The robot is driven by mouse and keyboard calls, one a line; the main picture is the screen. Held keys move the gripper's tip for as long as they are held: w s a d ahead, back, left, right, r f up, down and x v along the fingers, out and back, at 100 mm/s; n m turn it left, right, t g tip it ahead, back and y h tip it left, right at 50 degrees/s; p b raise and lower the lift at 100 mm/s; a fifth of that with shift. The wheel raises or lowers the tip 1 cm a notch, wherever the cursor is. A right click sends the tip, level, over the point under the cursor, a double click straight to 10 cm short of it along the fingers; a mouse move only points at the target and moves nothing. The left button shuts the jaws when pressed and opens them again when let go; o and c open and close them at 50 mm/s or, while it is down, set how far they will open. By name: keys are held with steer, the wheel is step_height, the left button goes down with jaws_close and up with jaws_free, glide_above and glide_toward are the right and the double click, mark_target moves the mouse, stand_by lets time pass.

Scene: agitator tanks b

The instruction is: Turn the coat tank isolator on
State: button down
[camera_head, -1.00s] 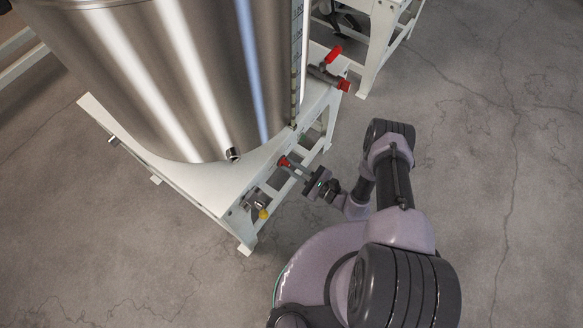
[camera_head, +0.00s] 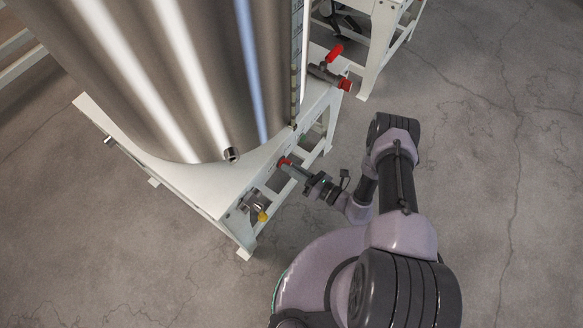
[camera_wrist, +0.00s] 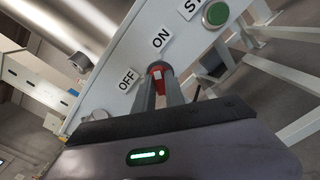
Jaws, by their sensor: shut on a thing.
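The isolator's red handle (camera_wrist: 157,72) is on a pale panel in the wrist view, with an OFF label (camera_wrist: 127,79) to its left and an ON label (camera_wrist: 160,40) above it. My gripper (camera_wrist: 160,84) is shut on the red handle, a grey finger on each side. The fingers hide part of the handle, so I cannot tell its exact setting. In the head view the red handle (camera_head: 284,162) shows at the tank stand's edge, at the tips of my gripper (camera_head: 289,167).
A green button (camera_wrist: 216,14) sits beyond the ON label. The steel tank (camera_head: 170,80) stands on a white frame (camera_head: 190,185). A red-handled valve (camera_head: 333,54) juts out behind, and a yellow fitting (camera_head: 263,216) is in front. The floor to the right is clear.

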steer(key=shift+m, duration=1)
steer(key=c, duration=1.4)
jaws_free()
steer(key=p+v, duration=0.3)
steer(key=v, duration=1.4)
steer(key=shift+s+p, duration=0.2)
steer(key=shift+p, duration=0.15)
steer(key=shift+d+f, duration=0.1)
steer(key=shift+d, duration=0.05)
